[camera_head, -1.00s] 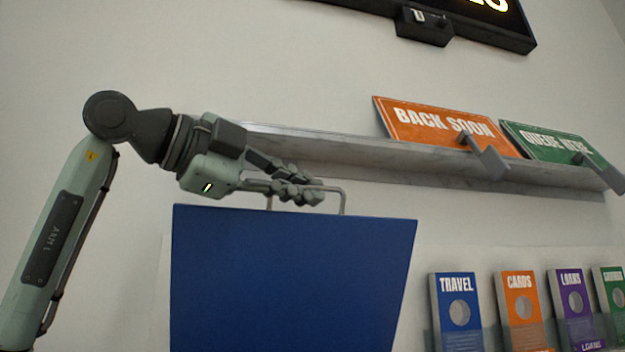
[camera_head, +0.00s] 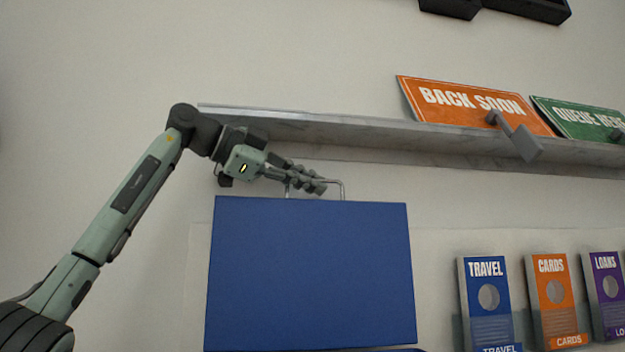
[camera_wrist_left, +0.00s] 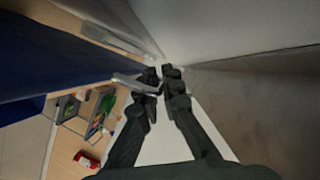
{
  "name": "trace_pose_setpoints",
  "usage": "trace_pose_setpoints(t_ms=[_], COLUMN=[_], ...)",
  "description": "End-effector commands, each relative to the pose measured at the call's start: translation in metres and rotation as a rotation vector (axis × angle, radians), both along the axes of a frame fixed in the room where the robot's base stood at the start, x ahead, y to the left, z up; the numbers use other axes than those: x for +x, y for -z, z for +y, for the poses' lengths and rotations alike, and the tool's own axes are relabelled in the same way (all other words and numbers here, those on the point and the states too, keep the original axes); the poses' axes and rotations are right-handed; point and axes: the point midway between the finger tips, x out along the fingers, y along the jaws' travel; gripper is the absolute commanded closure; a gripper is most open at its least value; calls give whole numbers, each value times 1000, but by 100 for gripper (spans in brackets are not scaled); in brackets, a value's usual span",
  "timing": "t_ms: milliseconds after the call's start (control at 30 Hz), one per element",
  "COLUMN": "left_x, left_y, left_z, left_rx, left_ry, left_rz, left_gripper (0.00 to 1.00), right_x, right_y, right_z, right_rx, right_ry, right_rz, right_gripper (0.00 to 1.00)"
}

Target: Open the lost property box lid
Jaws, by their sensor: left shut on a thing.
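The blue lid (camera_head: 310,270) of the box stands raised, its broad flat face towards me in the head view. A thin metal handle (camera_head: 342,187) sticks up from its top edge. My left gripper (camera_head: 318,186) is shut on this handle near its left part. In the left wrist view, the fingers (camera_wrist_left: 160,80) close around the handle bar (camera_wrist_left: 135,85), and the dark blue lid (camera_wrist_left: 40,60) is at the left. A strip of blue (camera_head: 390,350) shows under the lid at the bottom of the head view. The rest of the box is hidden. My right gripper is not in view.
A grey wall shelf (camera_head: 350,135) runs just above and behind my left gripper, with an orange "BACK SOON" sign (camera_head: 470,105) and a green sign (camera_head: 580,118). Leaflets (camera_head: 487,300) stand at the right. The left wrist view shows small items (camera_wrist_left: 85,160) on a wooden surface.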

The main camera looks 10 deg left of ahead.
Motion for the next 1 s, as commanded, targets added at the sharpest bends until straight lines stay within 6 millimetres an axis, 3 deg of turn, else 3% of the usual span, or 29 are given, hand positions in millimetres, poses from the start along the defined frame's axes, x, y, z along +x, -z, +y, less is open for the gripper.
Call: trace_pose_setpoints(t_ms=[367,400,533,867,1000], left_x=[-1,-1,-1,-1,-9], left_y=[-5,-5,-4,-2,-5], left_z=[0,0,0,2,14], left_rx=[-7,-7,-5,-2,-3], left_ry=[3,3,2,0,-3], left_rz=[-9,-9,-7,-3,-3], left_gripper=[100,89,73,73,73], right_x=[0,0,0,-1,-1], right_y=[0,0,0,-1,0], right_z=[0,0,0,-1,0], right_rx=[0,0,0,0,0], right_ry=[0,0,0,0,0], right_rz=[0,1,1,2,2], right_gripper=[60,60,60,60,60])
